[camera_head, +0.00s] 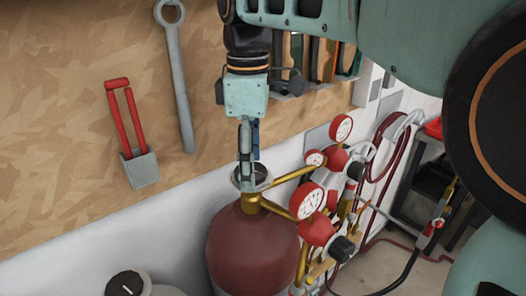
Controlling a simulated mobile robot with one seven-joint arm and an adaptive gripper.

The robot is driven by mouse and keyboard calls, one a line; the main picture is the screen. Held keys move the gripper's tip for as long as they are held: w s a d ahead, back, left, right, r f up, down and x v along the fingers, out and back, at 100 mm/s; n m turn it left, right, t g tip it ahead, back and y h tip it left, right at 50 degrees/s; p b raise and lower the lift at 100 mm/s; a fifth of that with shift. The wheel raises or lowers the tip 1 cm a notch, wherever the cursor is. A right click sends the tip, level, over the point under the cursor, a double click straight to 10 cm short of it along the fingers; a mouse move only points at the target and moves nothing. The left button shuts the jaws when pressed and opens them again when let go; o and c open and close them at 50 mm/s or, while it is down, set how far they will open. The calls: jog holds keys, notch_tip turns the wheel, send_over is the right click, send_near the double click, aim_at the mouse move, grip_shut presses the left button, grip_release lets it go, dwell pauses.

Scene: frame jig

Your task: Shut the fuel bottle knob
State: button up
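A dark red gas bottle (250,247), which I take to be the fuel bottle, stands upright below the wall board. Its round grey knob (263,178) sits on top of the brass valve (251,203). My gripper (247,180) points straight down at the knob, and its fingers overlap the knob's left part in the picture. The fingers are seen nearly edge-on, so the gap between them and any contact with the knob are unclear. The fingers hide part of the knob.
Brass pipes lead right to red regulators (316,229) with white gauges (306,200), close beside the knob. A second bottle with a black knob (126,284) stands at lower left. A wrench (178,80) and red-handled tool (131,125) hang on the wooden board (60,90).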

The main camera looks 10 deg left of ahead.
jog(key=shift+c, duration=0.2)
jog(key=c, duration=1.1)
